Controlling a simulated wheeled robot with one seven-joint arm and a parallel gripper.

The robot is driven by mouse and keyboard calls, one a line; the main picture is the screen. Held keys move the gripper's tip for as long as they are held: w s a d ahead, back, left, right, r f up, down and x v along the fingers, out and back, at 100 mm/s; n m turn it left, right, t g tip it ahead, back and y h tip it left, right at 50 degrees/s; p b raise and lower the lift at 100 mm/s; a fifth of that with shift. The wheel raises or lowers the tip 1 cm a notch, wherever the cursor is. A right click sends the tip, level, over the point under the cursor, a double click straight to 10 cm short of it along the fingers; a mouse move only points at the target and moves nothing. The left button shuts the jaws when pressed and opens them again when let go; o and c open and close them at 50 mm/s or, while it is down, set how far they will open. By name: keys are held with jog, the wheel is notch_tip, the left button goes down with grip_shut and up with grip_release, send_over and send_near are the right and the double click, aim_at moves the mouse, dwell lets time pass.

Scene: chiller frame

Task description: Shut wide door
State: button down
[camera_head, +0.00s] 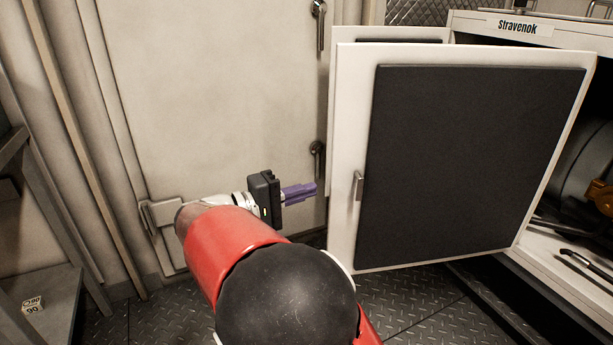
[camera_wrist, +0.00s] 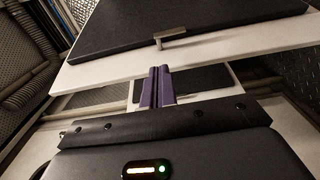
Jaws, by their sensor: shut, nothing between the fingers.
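A large white door (camera_head: 342,230) with a dark inner panel (camera_head: 470,165) stands open from the Stravenok cabinet. A small metal catch (camera_head: 357,186) is on its left part; the catch also shows in the wrist view (camera_wrist: 170,38). A second white door (camera_head: 345,34) shows behind it, mostly hidden, so I cannot compare their widths. My gripper (camera_head: 316,188) has purple fingers, shut and empty, just left of the large door's free edge. In the wrist view the fingertips (camera_wrist: 161,70) are close to that edge; I cannot tell whether they touch.
The white cabinet (camera_head: 580,38) is open at the right, with tools (camera_head: 580,268) on its bottom. A wall door with metal handles (camera_head: 318,160) is behind my gripper. A grey shelf (camera_head: 50,290) stands at the left. Patterned floor (camera_head: 400,300) is clear below the door.

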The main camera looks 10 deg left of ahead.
send_near(366, 174)
jog(key=x, duration=0.4)
jog(key=shift+w+d, duration=0.25)
jog(key=shift+w, duration=0.1)
jog(key=shift+s, duration=0.1)
